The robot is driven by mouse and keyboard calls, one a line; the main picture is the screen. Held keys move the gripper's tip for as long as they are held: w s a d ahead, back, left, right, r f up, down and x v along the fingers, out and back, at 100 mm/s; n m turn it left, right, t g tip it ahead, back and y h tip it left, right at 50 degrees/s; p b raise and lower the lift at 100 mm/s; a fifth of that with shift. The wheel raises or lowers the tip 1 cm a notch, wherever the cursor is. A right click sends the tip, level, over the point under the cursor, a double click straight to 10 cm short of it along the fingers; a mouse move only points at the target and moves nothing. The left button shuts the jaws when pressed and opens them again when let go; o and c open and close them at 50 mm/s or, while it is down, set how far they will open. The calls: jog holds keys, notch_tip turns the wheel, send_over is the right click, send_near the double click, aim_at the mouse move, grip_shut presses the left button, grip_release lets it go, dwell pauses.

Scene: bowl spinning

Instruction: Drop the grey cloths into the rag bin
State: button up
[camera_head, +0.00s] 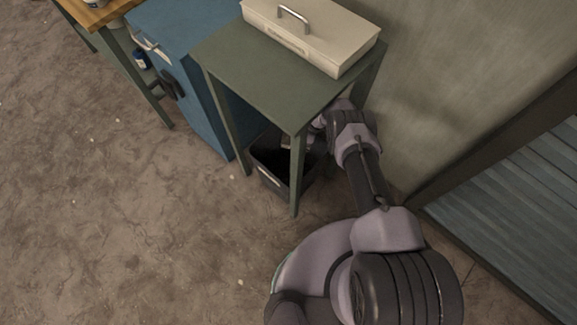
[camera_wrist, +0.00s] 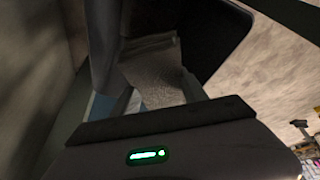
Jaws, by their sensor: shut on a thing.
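A black bin (camera_head: 268,178) with a pale label stands on the floor under the green side table. It is the only bin in view, and its dark inside (camera_wrist: 215,35) shows in the wrist view. My gripper (camera_wrist: 148,62) is shut on a grey cloth (camera_wrist: 155,75), which hangs beyond the fingers towards the bin. In the head view my gripper is mostly hidden by the table and its leg, low near the bin's opening. I cannot tell whether the cloth touches the bin. No other grey cloth is clear in view.
The green table (camera_head: 265,75) stands over the bin, with its front leg (camera_head: 298,175) close to my arm. A cream metal box (camera_head: 310,35) sits on top. A blue cabinet (camera_head: 185,60) is to the left, a wall to the right. The floor at left is open.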

jog(key=shift+a+f, duration=0.2)
jog(key=shift+a, duration=0.4)
jog(key=shift+a+f+b, duration=0.15)
jog(key=shift+f+b, duration=0.2)
jog(key=shift+b, duration=0.05)
notch_tip(320, 180, down, 5)
jog(key=b, duration=0.4)
jog(key=shift+f+b, duration=0.1)
jog(key=shift+b, duration=0.25)
jog(key=o, duration=1.6)
jog(key=shift+o, duration=0.2)
